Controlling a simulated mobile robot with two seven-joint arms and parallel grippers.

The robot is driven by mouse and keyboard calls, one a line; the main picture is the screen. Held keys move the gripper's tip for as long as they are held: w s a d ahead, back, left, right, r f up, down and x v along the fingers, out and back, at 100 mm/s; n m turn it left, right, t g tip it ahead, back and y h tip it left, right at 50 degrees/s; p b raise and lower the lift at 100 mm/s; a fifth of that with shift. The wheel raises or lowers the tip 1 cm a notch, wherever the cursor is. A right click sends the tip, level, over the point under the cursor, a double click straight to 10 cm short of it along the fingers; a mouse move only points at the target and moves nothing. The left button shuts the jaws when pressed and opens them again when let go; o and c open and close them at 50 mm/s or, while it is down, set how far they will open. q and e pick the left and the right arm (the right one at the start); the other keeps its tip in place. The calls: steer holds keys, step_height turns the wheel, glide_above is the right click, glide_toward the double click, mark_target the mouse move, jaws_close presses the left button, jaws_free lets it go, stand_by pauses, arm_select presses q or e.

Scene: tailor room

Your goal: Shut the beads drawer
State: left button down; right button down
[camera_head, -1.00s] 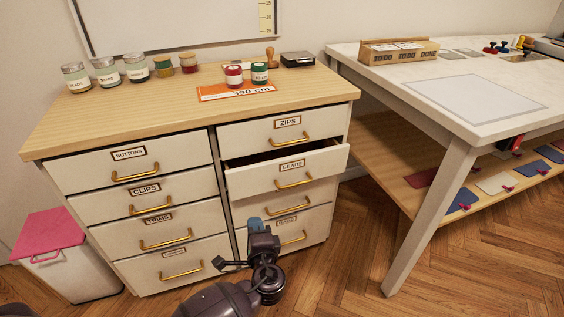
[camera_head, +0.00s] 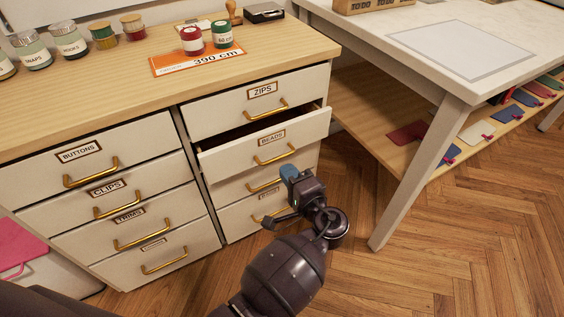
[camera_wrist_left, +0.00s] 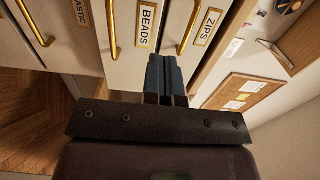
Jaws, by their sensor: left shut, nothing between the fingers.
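The beads drawer (camera_head: 292,142) is the second one down in the right column of the cabinet, and it stands partly open. A dark gap shows above its front, below the zips drawer (camera_head: 230,108). Its brass handle (camera_head: 275,154) and its label face me. My left gripper (camera_head: 289,173) is shut and empty, just below and in front of the beads drawer's handle. In the left wrist view the blue fingertips (camera_wrist_left: 165,72) are together, close to the beads label (camera_wrist_left: 146,24); whether they touch the drawer front I cannot tell. My right gripper is not in view.
The wooden cabinet top (camera_head: 110,95) carries several jars and an orange card (camera_head: 200,61). A white table (camera_head: 465,85) with a slanting leg (camera_head: 410,180) and low shelf stands to the right. A pink-lidded bin (camera_head: 18,247) is at the left. Wood floor lies clear between cabinet and table.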

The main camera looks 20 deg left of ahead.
mark_target(260, 135)
arm_select(q)
steer(key=b+x, duration=0.1)
steer(key=x, duration=1)
steer(key=shift+f+b, duration=0.15)
steer(key=shift+b, duration=0.15)
steer(key=shift+w+a, duration=0.45)
steer(key=shift+a, duration=0.1)
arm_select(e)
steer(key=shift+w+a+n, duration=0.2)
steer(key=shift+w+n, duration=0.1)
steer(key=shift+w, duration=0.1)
arm_select(q)
steer(key=shift+w+a, duration=0.2)
steer(key=shift+a, duration=0.05)
steer(key=x, duration=0.4)
steer(key=shift+w+a+r, duration=0.1)
steer(key=shift+a+r, duration=0.05)
steer(key=shift+r, duration=0.15)
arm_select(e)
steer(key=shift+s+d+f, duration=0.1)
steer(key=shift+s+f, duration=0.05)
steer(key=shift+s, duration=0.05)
arm_select(q)
steer(key=shift+r, duration=0.1)
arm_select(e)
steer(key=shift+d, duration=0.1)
